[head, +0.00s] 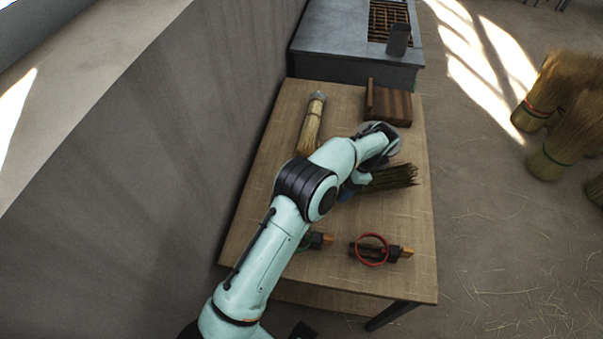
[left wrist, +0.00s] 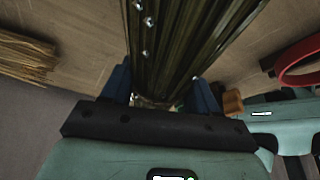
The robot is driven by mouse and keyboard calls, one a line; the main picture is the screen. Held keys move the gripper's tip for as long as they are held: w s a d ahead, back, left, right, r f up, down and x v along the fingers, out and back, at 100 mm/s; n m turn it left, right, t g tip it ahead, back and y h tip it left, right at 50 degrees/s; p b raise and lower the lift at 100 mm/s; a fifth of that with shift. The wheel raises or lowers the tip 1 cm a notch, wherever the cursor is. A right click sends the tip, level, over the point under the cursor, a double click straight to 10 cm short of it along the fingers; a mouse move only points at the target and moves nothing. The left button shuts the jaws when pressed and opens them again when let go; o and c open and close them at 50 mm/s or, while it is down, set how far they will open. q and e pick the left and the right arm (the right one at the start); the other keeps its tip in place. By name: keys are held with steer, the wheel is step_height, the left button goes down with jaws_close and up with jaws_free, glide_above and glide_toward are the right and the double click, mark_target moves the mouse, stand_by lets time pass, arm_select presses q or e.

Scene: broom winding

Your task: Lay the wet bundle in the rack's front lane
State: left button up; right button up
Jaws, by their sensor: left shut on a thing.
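The wet bundle (head: 393,177) is a dark green-brown sheaf of straw. My left gripper (head: 354,188) is shut on it, partly hidden behind my own arm, and the bristles point right in the head view. In the left wrist view the bundle (left wrist: 185,45) runs away between the blue fingers, with shiny drops on its stalks. I cannot tell whether it touches the table. A brown slatted wooden piece (head: 392,107), perhaps the rack, stands at the table's far right; its lanes are not clear from here. My right gripper is not in view.
A pale dry bundle (head: 312,125) with a grey end lies at the table's (head: 255,215) back left. Dark tools with orange tips lie in front, one with a red ring (head: 372,235). A grey bench (head: 335,35) stands beyond; brooms (head: 555,100) stand right. A wall is left.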

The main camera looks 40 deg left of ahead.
arm_select(q)
steer(key=s+a, duration=0.2)
steer(key=a, duration=0.1)
steer(key=s+a, duration=0.2)
steer(key=a, duration=0.2)
steer(key=s+a, duration=0.2)
steer(key=a, duration=0.2)
steer(key=shift+a, duration=0.15)
steer(key=shift+f, duration=1.8)
steer(key=shift+s, duration=0.1)
steer(key=shift+f, duration=0.1)
steer(key=o, duration=0.7)
steer(key=shift+f, duration=0.1)
steer(key=shift+c, duration=0.2)
steer(key=o, duration=0.4)
